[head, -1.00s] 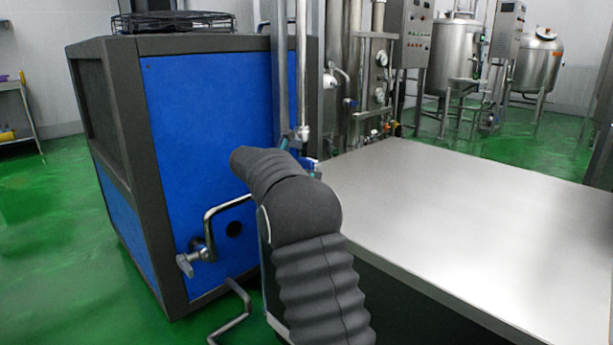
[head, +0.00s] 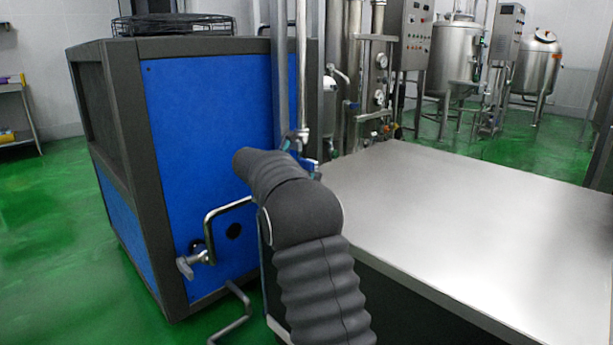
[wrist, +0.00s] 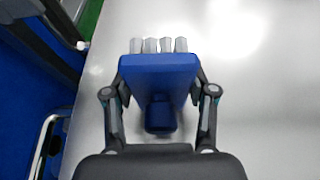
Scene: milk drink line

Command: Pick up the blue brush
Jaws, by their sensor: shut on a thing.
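The blue brush (wrist: 158,78) shows in the wrist view, with a blue block, pale bristle tufts along its far edge and a short round blue stub toward my palm. My gripper (wrist: 159,92) is shut on it, with one finger against each side of the block. The steel table top (wrist: 255,110) lies behind the brush; I cannot tell how far the brush is above it. In the head view my arm hides the gripper and most or all of the brush.
The steel table (head: 460,230) has a wide bare top. A blue machine (head: 210,150) with a dark frame stands close on the left, with a bent pipe and valve (head: 195,260) sticking out. Steel tanks (head: 455,55) stand at the back. The floor is green.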

